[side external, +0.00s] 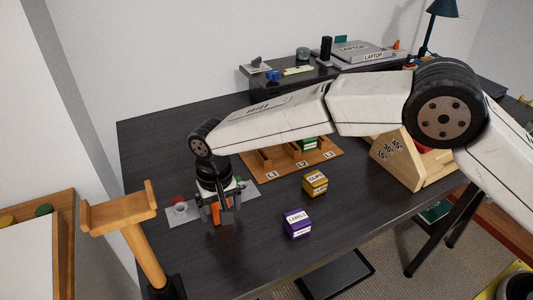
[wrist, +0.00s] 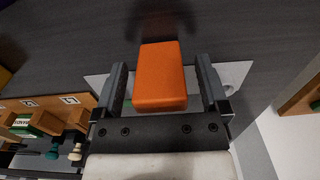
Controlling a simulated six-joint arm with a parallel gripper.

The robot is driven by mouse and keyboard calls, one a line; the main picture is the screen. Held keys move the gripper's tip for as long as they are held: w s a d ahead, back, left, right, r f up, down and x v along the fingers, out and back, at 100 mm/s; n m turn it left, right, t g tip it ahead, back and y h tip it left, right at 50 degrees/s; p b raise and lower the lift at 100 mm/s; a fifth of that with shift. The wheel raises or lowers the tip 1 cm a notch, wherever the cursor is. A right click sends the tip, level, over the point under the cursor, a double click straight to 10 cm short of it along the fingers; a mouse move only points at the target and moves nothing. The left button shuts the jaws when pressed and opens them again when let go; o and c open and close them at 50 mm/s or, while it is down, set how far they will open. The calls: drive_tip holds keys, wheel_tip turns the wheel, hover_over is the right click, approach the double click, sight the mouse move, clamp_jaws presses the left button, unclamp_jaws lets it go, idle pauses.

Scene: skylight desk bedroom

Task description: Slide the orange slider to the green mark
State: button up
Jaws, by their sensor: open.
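The orange slider (wrist: 161,78) is a block that stands between the two fingers of my gripper (wrist: 160,72) in the wrist view. The fingers are open, with a gap on each side of the block. In the side view my gripper (side external: 224,203) points down over a light grey plate (side external: 182,214), and a bit of the orange slider (side external: 215,214) shows between its fingers. A small green spot (side external: 241,183) at the plate's right part may be the green mark. The slider's track is mostly hidden by my gripper.
A red piece (side external: 179,199) sits on the plate's left part. A purple block (side external: 297,224) and a yellow block (side external: 315,183) stand to the right. A wooden sorter (side external: 332,164) lies behind. A wooden stand (side external: 122,213) rises at front left. The desk between is clear.

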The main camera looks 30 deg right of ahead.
clamp_jaws()
drive_tip(key=shift+d, duration=4)
drive_tip(key=shift+c, duration=0.3)
unclamp_jaws()
drive_tip(key=shift+d, duration=0.15)
drive_tip(key=shift+o, duration=0.3)
drive_tip(key=shift+r, duration=0.15)
wheel_tip(320, 180, up, 8)
drive_tip(key=shift+f, duration=0.2)
